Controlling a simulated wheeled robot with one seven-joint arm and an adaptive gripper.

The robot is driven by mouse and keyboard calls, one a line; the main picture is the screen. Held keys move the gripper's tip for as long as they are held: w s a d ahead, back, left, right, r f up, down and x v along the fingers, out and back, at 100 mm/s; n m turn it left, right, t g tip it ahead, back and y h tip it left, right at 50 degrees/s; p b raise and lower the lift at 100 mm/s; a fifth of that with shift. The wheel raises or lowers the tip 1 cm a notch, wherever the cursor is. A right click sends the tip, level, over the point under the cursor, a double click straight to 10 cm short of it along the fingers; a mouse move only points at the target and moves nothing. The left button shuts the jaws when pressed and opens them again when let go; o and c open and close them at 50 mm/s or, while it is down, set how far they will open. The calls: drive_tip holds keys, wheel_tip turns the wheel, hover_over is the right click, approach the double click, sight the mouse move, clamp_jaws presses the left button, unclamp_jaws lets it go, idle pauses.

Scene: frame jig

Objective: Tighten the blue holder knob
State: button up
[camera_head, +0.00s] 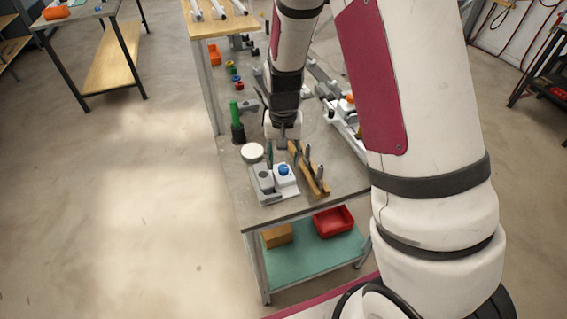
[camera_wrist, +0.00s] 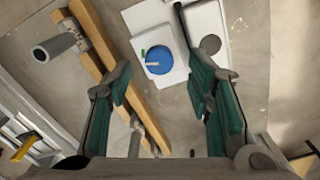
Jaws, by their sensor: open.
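The blue holder knob (camera_wrist: 158,60) shows in the wrist view as a round blue cap with a pale pointer line, on a white block (camera_wrist: 150,20). A small green mark lies beside it. In the head view the knob (camera_head: 284,169) sits on top of its white holder near the front of the workbench. My gripper (camera_wrist: 160,95) is open and empty. Its two green-padded fingers stand apart, and the knob appears between and beyond them in the wrist view. In the head view my gripper (camera_head: 282,140) hangs behind the holder, its fingertips partly hidden.
A wooden rack (camera_head: 313,172) with upright tools stands right of the holder, and its rails run close to my left finger in the wrist view. A white disc (camera_head: 252,152) and a green-handled tool in a dark cup (camera_head: 238,133) stand to the left. A red bin (camera_head: 333,221) is below.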

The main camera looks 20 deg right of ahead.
drive_tip(key=shift+r, duration=2.45)
drive_tip(key=shift+r, duration=0.2)
wheel_tip(320, 180, up, 9)
drive_tip(key=n+t, duration=0.1)
hover_over(284, 168)
drive_tip(key=s, duration=0.3)
drive_tip(key=s+r+n+t, duration=0.1)
drive_tip(key=s+r+t, duration=0.1)
drive_tip(key=s+r, duration=0.5)
drive_tip(key=s+r+n+t, duration=0.2)
drive_tip(key=s+r, duration=0.5)
drive_tip(key=s, duration=0.4)
drive_tip(key=shift+s+t, duration=0.3)
drive_tip(key=shift+s, duration=0.05)
